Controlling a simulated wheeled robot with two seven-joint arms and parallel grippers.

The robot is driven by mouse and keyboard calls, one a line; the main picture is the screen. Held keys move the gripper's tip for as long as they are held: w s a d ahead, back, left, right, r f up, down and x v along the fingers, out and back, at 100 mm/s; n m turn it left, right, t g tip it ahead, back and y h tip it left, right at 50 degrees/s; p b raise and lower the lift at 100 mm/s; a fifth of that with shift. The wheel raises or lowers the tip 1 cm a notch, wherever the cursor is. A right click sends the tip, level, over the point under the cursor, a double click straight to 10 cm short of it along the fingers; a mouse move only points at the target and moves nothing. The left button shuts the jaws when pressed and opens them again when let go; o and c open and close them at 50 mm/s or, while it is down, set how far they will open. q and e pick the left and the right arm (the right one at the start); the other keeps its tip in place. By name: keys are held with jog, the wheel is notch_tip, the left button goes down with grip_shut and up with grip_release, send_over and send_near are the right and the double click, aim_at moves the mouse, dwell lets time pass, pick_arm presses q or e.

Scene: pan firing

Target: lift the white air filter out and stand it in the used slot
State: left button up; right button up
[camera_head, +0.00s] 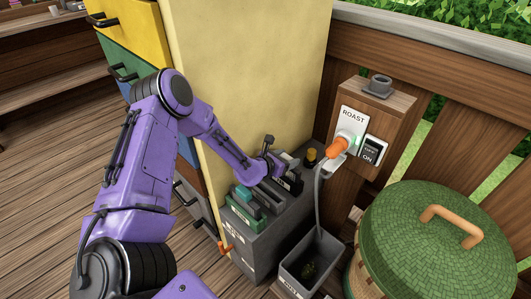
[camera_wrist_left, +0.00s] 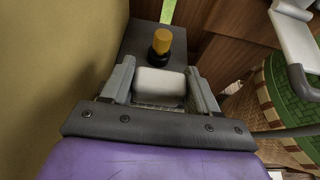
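The white air filter (camera_wrist_left: 160,82) shows as a pale block between the two fingers of my left gripper (camera_wrist_left: 160,92) in the left wrist view. The fingers stand close on either side of it; whether they press on it is unclear. In the head view my left gripper (camera_head: 283,165) is low over the dark grey slotted box (camera_head: 265,236), and the filter is largely hidden. Slots with a teal piece (camera_head: 243,193) are at the box's near end. The labels are too small to read, so I cannot tell which slot is the used one. My right gripper is not in view.
A yellow-capped knob (camera_head: 310,155) stands behind the gripper. A tall cream panel (camera_head: 240,70) rises at the left of the box. A grey open bin (camera_head: 312,268), a green-lidded basket (camera_head: 430,245) and a ROAST switch post (camera_head: 375,110) stand to the right.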

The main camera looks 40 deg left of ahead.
pick_arm(q)
jog(key=c, duration=0.3)
jog(key=shift+r+p, duration=4)
jog(key=shift+r, duration=0.6)
jog(key=shift+f, duration=0.15)
